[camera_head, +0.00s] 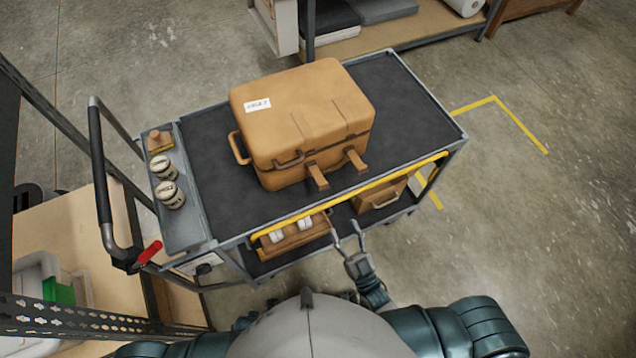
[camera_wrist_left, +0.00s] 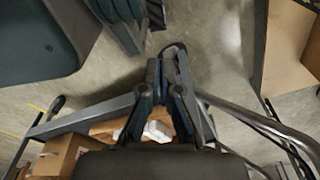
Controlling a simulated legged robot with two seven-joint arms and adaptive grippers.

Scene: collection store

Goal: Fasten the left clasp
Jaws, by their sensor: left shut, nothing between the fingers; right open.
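A tan case (camera_head: 300,112) with a white label stands shut-lidded on the cart's top in the head view. Its left clasp (camera_head: 317,177) and right clasp (camera_head: 356,160) stick out from the front face, angled outward and down. My right gripper (camera_head: 347,234) is open and empty, below and in front of the clasps, apart from the case. My left gripper (camera_wrist_left: 168,58) shows in the left wrist view, with its fingers together and nothing between them, over the floor. The head view does not show it. The case is not seen in the wrist view.
The cart (camera_head: 215,140) has a yellow front rail (camera_head: 390,178), a black push handle (camera_head: 100,165) and a side tray with two labelled jars (camera_head: 168,193). Boxes (camera_head: 380,197) sit on its lower shelf. A workbench (camera_head: 75,235) stands at left. Floor at right is clear.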

